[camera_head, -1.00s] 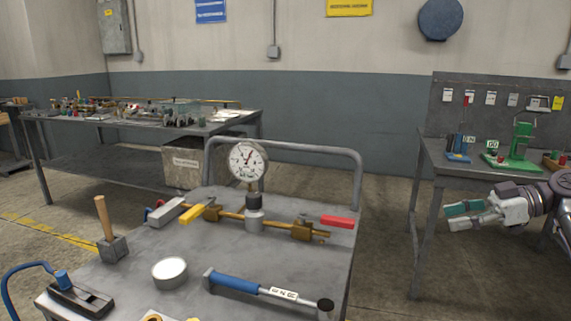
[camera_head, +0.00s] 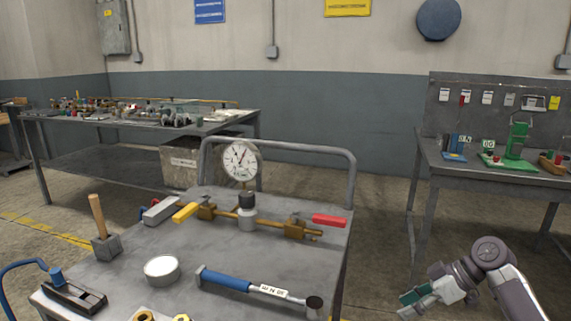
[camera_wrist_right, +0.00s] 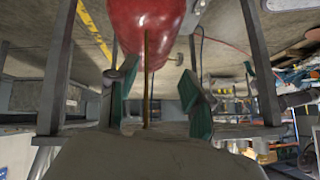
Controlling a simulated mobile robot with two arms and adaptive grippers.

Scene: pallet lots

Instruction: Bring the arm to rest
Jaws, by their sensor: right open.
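My right gripper (camera_head: 414,303) is at the lower right of the head view, beside the cart and in front of the right-hand bench. Its green-padded fingers point left. In the right wrist view the gripper (camera_wrist_right: 160,100) shows its two green fingers spread apart with nothing held between them. A large red rounded object (camera_wrist_right: 145,25) shows beyond the fingers at the top of that view; I cannot tell what it is. My left gripper is not in view.
The grey cart (camera_head: 130,258) carries a pressure gauge (camera_head: 242,160), a brass pipe with valves, a blue-handled tool (camera_head: 228,280) and a mallet (camera_head: 105,243). A bench (camera_head: 432,160) with green and blue tools stands at the right. Floor (camera_head: 385,215) shows between cart and bench.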

